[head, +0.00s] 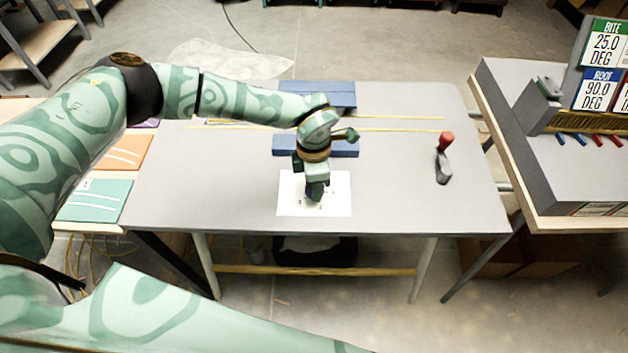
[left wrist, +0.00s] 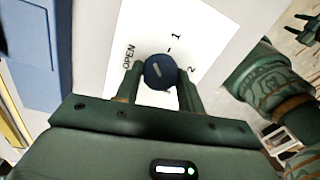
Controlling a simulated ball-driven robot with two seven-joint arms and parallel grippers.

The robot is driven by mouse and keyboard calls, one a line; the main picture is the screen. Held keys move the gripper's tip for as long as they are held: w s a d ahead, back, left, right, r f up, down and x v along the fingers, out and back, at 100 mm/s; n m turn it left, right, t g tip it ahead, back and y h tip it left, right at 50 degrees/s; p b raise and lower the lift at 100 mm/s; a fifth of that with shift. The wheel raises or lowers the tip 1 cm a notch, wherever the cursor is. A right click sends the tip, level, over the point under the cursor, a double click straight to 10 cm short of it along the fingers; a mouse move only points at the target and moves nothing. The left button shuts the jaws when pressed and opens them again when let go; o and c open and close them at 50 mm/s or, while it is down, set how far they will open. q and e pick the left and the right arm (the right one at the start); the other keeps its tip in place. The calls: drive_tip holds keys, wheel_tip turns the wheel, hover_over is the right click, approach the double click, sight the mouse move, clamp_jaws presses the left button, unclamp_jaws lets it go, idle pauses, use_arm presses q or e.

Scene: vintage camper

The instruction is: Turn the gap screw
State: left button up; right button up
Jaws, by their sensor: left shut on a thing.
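The gap screw (left wrist: 159,71) shows in the left wrist view as a round dark blue knob with a pale slot line across its face. It sits over a white card (left wrist: 205,30) printed with OPEN, 1 and 2 around it. My left gripper (left wrist: 160,90) has one finger on each side of the knob and is shut on it. In the head view my left gripper (head: 314,190) points down over the white card (head: 338,205) on the grey table and hides the knob. My right gripper does not show clearly in the head view.
Blue blocks (head: 340,148) lie behind the card, with thin yellow strips (head: 400,130) on the grey table (head: 400,200). A red-handled tool (head: 445,150) stands at the right. A grey bench with BITE and ROOF signs (head: 604,45) is beyond.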

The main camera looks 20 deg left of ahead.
use_arm(q)
drive_tip(key=m, duration=0.4)
drive_tip(key=shift+w+d+r+m, duration=0.1)
drive_tip(key=shift+m, duration=0.2)
drive_tip(key=shift+m+y, duration=0.3)
drive_tip(key=shift+m, duration=1.7)
drive_tip(key=o, duration=1)
drive_tip(key=shift+c, duration=0.2)
wheel_tip(320, 180, up, 16)
drive_tip(key=p, duration=0.1)
drive_tip(key=shift+w+d+r+p, duration=0.2)
drive_tip(key=shift+w+p, duration=0.1)
drive_tip(key=shift+w, duration=0.15)
drive_tip(key=shift+f, duration=0.1)
